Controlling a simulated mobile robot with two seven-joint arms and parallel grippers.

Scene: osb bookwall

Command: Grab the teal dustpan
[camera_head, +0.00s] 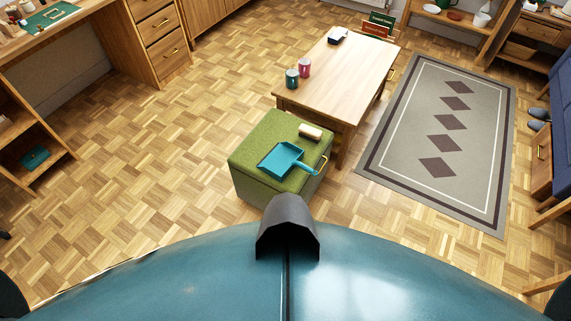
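The teal dustpan (281,160) lies on top of a green cushioned ottoman (250,151), a little ahead of my body. Its short handle points to the right, towards the ottoman's right edge. Neither of my grippers shows in the head view, so I cannot see whether they are open or shut.
A cream roll-shaped object (310,132) lies behind the dustpan on the ottoman. A wooden table (345,65) stands behind it, with a teal mug (292,78) and a pink mug (304,67). A grey rug (410,130) lies right. The parquet floor (150,150) on the left is clear.

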